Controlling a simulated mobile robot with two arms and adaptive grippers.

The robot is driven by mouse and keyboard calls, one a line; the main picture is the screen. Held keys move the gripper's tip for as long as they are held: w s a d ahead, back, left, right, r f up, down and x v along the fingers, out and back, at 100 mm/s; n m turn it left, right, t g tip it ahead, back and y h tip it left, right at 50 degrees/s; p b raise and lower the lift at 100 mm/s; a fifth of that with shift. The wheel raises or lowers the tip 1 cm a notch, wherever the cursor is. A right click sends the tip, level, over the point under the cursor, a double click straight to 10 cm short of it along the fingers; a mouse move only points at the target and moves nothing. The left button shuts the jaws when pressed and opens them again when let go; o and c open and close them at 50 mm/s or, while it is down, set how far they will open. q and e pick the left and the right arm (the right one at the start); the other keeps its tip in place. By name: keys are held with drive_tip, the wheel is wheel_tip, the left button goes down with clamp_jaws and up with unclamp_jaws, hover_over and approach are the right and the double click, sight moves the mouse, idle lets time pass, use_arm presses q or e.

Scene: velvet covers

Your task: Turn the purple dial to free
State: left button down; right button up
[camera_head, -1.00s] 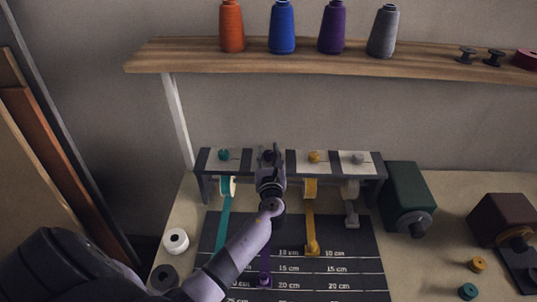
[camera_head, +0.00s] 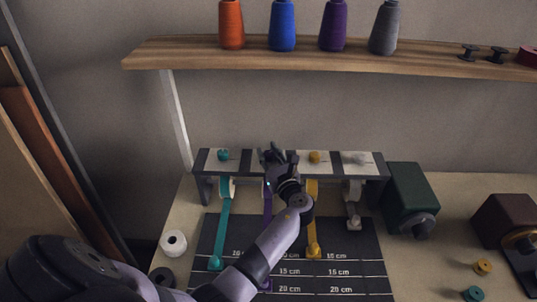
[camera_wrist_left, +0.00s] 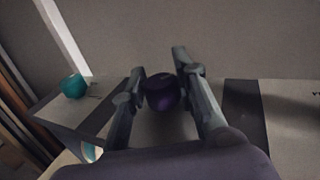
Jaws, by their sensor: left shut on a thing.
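The purple dial (camera_wrist_left: 162,92) sits between the two fingers of my left gripper (camera_wrist_left: 160,88) in the left wrist view. My left gripper (camera_head: 272,156) is shut on it at the dispenser rack (camera_head: 203,164); in the head view the gripper hides most of the dial. The dial's pointer and the label beside it cannot be read. A purple ribbon (camera_head: 267,205) hangs below it and runs onto the dark measuring mat (camera_head: 375,268), partly behind my arm. My right gripper does not show.
A teal dial (camera_head: 224,155) stands left of the purple one, a yellow dial (camera_head: 315,157) and a grey dial right. A green box machine (camera_head: 408,190) stands right of the rack. A shelf (camera_head: 170,56) with thread cones hangs above.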

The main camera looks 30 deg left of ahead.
use_arm(q)
drive_tip(key=c, duration=1.2)
unclamp_jaws()
drive_tip(key=shift+c, duration=0.2)
drive_tip(key=v, duration=1.2)
